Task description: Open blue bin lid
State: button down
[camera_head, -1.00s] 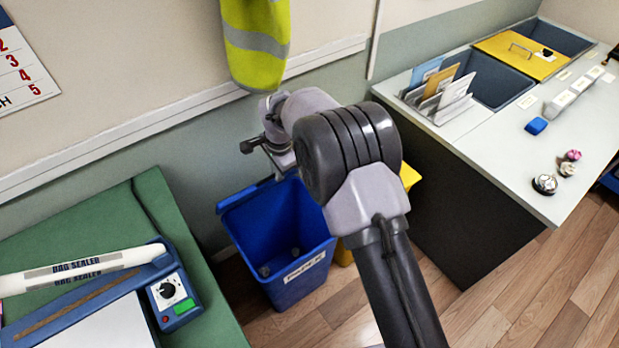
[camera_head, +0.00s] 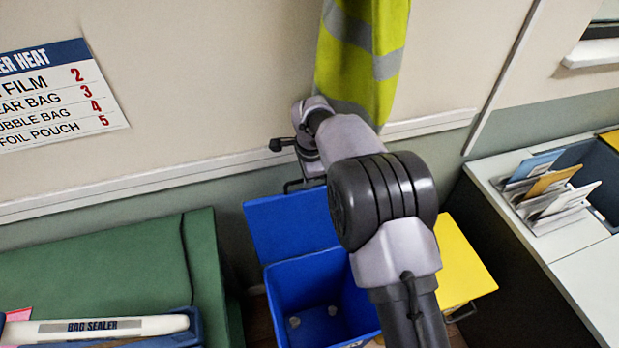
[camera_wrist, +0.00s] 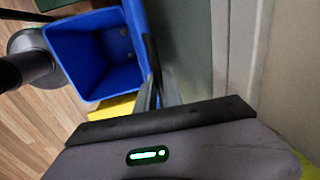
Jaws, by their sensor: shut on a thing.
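The blue bin (camera_head: 318,290) stands on the floor by the wall, and its inside is open to view. Its blue lid (camera_head: 280,225) stands raised at the back of the bin, leaning toward the wall. A dark handle (camera_head: 295,185) is at the lid's top edge. My gripper (camera_wrist: 158,88) is shut on the lid at this handle; my wrist hides most of the contact in the head view. In the wrist view the open bin (camera_wrist: 95,55) shows left of the fingers, with the grip itself partly hidden.
A yellow bin (camera_head: 465,265) stands right of the blue one, its lid down. A green bench (camera_head: 95,265) is at left and a pale counter (camera_head: 580,290) at right. A hi-vis vest (camera_head: 362,60) hangs just above my wrist.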

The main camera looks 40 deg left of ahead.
jog(key=shift+f, duration=0.25)
jog(key=c, duration=1.8)
grip_release()
jog(key=o, duration=0.3)
jog(key=shift+w+a, duration=0.1)
jog(key=shift+r, duration=0.2)
notch_tip(320, 180, up, 17)
jog(key=s+d+p, duration=0.2)
jog(key=p, duration=0.1)
jog(key=shift+d+p, duration=0.3)
jog(key=shift+p, duration=0.1)
